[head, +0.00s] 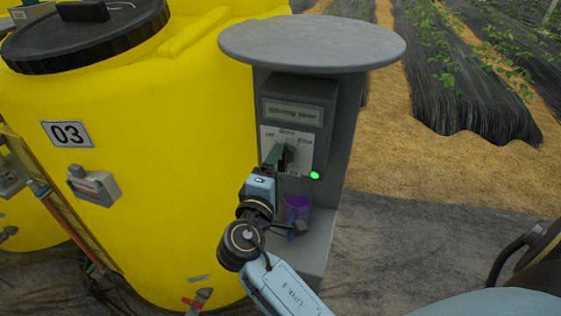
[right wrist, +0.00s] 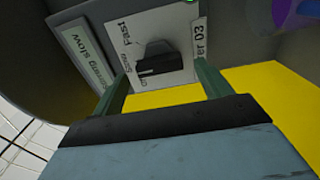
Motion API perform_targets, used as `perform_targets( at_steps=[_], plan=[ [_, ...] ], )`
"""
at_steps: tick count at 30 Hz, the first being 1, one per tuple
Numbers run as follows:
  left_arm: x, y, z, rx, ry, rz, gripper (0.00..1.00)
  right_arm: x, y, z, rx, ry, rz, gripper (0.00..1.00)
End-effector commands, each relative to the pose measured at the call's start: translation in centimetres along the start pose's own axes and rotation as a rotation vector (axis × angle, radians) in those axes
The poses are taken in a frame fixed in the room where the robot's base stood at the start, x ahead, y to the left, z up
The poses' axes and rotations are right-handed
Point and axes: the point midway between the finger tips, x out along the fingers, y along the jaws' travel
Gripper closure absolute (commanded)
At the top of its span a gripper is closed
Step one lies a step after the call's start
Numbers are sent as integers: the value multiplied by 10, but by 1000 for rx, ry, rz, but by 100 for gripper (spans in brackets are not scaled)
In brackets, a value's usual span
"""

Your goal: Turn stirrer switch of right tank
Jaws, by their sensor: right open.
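The stirrer switch is a dark knob (head: 290,152) on a white plate marked Off, Slow and Fast, on a grey control box (head: 300,100) beside the yellow tank 03 (head: 150,170). The display (head: 293,112) reads "Stirring slow". A green lamp (head: 315,175) is lit below right of the plate. My right gripper (head: 277,157) is in front of the plate. In the right wrist view, its two green fingers stand open on either side of the knob (right wrist: 165,62), with gaps visible on both sides. My left gripper is not in view.
A round grey top (head: 312,40) overhangs the control box. A purple mug (head: 298,207) stands on the ledge below the switch, close to my right wrist. Another small grey box (head: 93,185) is on the tank's side. Open ground lies to the right.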

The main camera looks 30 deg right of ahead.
Motion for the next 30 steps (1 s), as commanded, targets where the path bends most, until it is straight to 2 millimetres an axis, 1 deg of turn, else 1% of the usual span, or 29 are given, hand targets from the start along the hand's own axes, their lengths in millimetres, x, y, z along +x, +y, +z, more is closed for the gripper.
perform_targets(
  at_steps=[1,6,9,12,15,18,30],
  plan=[
    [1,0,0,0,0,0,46,-13,-2,0,0,2,-4,23],
    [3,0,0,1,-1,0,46,-52,-2,0,1,2,-5,23],
    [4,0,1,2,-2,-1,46,-70,-1,0,1,0,-4,23],
    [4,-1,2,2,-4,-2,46,-84,-1,0,0,-1,-3,23],
    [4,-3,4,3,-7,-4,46,-92,-1,0,-1,0,-2,23],
    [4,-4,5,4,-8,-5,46,-95,0,0,0,-1,-1,23],
    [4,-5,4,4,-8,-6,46,-96,0,0,0,-1,-1,23]
  ],
)
